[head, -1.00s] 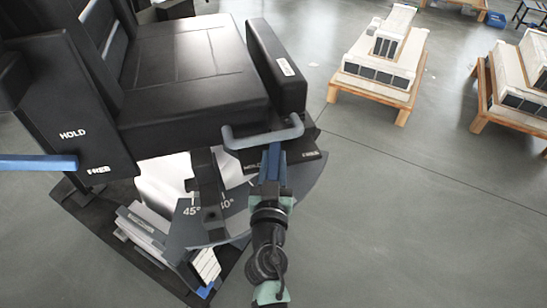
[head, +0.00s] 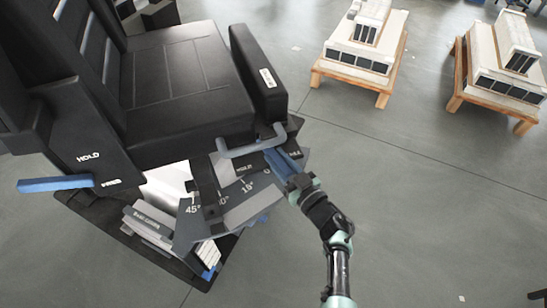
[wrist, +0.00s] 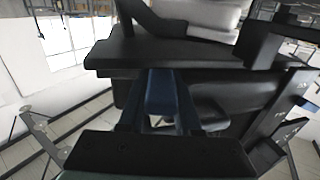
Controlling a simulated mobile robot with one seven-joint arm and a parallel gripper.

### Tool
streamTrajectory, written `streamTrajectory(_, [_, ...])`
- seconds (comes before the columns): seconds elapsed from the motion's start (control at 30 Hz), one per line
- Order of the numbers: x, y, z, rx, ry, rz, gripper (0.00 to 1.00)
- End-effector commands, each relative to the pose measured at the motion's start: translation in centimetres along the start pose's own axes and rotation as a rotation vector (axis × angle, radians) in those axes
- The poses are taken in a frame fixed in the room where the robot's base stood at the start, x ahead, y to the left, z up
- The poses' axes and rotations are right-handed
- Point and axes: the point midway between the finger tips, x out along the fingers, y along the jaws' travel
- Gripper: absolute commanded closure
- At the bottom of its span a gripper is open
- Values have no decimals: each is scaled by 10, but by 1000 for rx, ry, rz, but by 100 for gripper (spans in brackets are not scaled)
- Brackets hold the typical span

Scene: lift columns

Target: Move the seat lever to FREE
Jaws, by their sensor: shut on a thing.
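My gripper (head: 282,158) is shut on this lever. In the wrist view, the lever lies between the two dark blue fingers of my gripper (wrist: 160,108). The lever and fingers now stand close to the FREE mark and partly cover it. The lever's exact end position is hidden by my fingers.
A grey loop handle (head: 250,145) sits just above my gripper. An angle scale plate (head: 215,215) stands below.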

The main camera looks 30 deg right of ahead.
Motion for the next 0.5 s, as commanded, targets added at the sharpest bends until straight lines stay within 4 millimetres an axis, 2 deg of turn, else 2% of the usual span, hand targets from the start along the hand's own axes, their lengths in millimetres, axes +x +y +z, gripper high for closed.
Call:
streamTrajectory(0.13, [2, 8, -1, -3, 6, -60, 100])
streamTrajectory(0.5, [1, 11, -2, -1, 2, -139, 100])
